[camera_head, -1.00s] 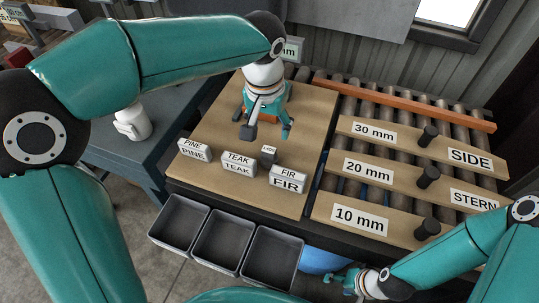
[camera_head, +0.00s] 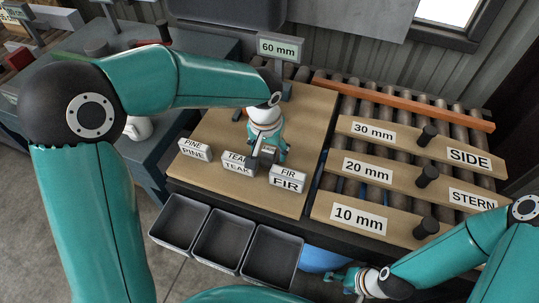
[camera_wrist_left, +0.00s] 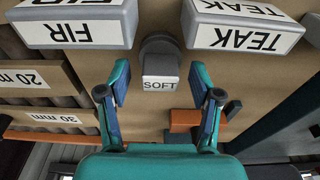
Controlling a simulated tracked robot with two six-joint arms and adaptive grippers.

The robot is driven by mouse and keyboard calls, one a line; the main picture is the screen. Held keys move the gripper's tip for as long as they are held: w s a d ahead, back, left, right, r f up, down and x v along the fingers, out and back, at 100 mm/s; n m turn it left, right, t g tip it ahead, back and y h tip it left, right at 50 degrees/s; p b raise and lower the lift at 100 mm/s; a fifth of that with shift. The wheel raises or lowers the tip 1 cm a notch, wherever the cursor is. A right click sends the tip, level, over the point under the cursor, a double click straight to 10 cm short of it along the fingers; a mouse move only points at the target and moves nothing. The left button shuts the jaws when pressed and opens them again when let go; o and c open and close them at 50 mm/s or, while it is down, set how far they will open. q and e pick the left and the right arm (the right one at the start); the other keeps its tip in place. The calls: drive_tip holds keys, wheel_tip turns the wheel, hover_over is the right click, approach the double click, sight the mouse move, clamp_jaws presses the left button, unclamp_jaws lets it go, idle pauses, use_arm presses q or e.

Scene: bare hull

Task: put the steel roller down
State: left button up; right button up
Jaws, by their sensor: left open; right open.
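No piece that I can surely name the steel roller shows in either gripper. A small grey piece with a round dark body (camera_wrist_left: 158,46) and a SOFT label stands on the tan board (camera_head: 225,125), between the FIR block (camera_wrist_left: 75,22) and the TEAK block (camera_wrist_left: 243,25). I cannot tell whether it is the roller. My left gripper (camera_head: 268,157) is open and low over the board. In the left wrist view its fingers (camera_wrist_left: 159,75) are spread on either side of the SOFT label, apart from it. My right gripper (camera_head: 347,280) is open and empty at the front edge.
A PINE block (camera_head: 195,151) stands at the board's left. Grey bins (camera_head: 222,240) hang along the front. Planks (camera_head: 375,170) with black knobs lie on the roller conveyor at right. An orange-brown block (camera_wrist_left: 185,119) lies near my left fingers. A 60 mm sign (camera_head: 278,47) stands behind.

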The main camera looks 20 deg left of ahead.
use_arm(q)
drive_tip(key=shift+c, duration=0.2)
clamp_jaws()
